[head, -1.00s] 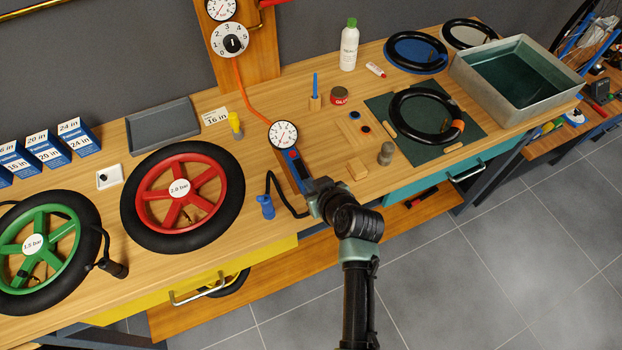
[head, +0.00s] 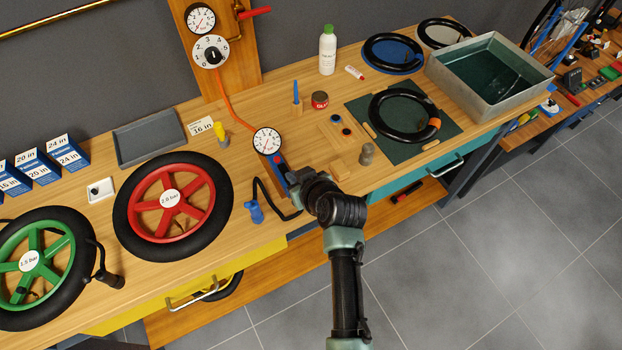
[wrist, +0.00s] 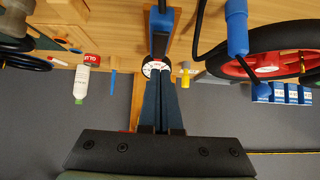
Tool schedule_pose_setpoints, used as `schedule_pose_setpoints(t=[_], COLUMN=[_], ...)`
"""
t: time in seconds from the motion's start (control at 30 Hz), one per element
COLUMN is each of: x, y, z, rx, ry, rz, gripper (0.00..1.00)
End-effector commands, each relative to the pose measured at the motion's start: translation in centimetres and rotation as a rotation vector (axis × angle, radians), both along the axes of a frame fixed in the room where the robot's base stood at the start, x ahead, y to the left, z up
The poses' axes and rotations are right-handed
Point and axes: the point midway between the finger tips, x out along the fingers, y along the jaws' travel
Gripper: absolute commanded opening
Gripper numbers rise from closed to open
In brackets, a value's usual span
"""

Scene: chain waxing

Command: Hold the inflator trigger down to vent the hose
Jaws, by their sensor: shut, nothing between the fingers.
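The inflator lies on the bench. Its round white gauge (head: 267,141) is joined to an orange hose, and its dark handle with a blue trigger (head: 281,172) points toward my arm. In the wrist view the gauge (wrist: 154,68) shows just beyond the fingertips. My gripper (head: 292,182) is shut and empty at the near end of the inflator, and my wrist hides part of the handle. In the wrist view its closed fingers (wrist: 161,84) line up with the inflator. I cannot tell whether they touch the trigger. The blue hose end (head: 255,211) stands to the left.
An orange hose (head: 232,108) runs up to the regulator dial (head: 210,52) on the wooden panel.

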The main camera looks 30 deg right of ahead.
Motion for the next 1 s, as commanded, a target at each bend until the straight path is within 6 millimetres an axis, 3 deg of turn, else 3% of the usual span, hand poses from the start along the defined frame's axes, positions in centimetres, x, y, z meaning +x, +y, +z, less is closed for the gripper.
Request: schedule_pose_setpoints(t=[0.03,0.6,1.0], x=[0.2,-6.0,-6.9], y=[0.1,-0.2,-0.2], z=[1.5,6.7,7.7], rx=[-0.001,-0.002,-0.001], ry=[-0.001,-0.001,0.0], rz=[0.001,-0.001,-0.001], gripper=[0.0,0.0,0.0])
